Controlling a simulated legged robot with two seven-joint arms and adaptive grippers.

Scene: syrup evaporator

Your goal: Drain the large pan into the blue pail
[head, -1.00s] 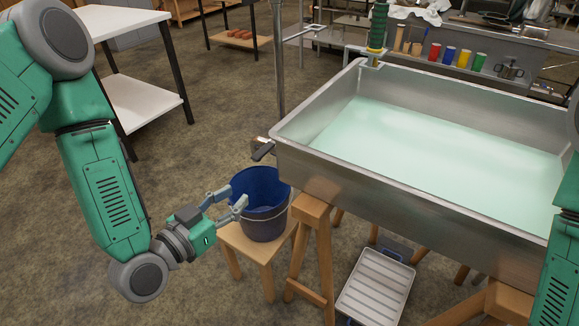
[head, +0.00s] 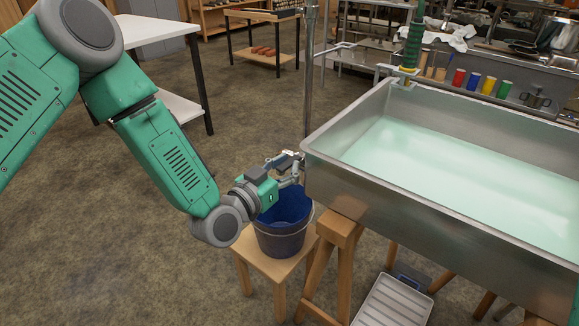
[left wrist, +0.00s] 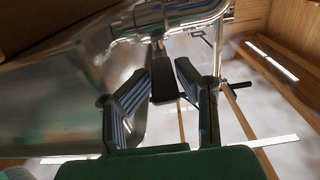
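The large pan (head: 400,190) is a deep steel tub on a wooden stand, holding pale green liquid (head: 450,165). The blue pail (head: 282,238) stands upright on a wooden stool below the pan's left corner; its bottom is hidden. My left gripper (head: 293,168) is above the pail at the pan's drain tap. In the left wrist view, the tap's dark handle (left wrist: 163,88) lies between the fingers of my left gripper (left wrist: 164,68). The fingers look spread on either side of it; contact is unclear. My right gripper is out of view.
A vertical metal pole (head: 309,80) rises just behind the tap. A pale slatted tray (head: 392,303) lies low beneath the pan. A white table (head: 150,32) stands at the back left. The floor (head: 120,250) left of the stool is clear.

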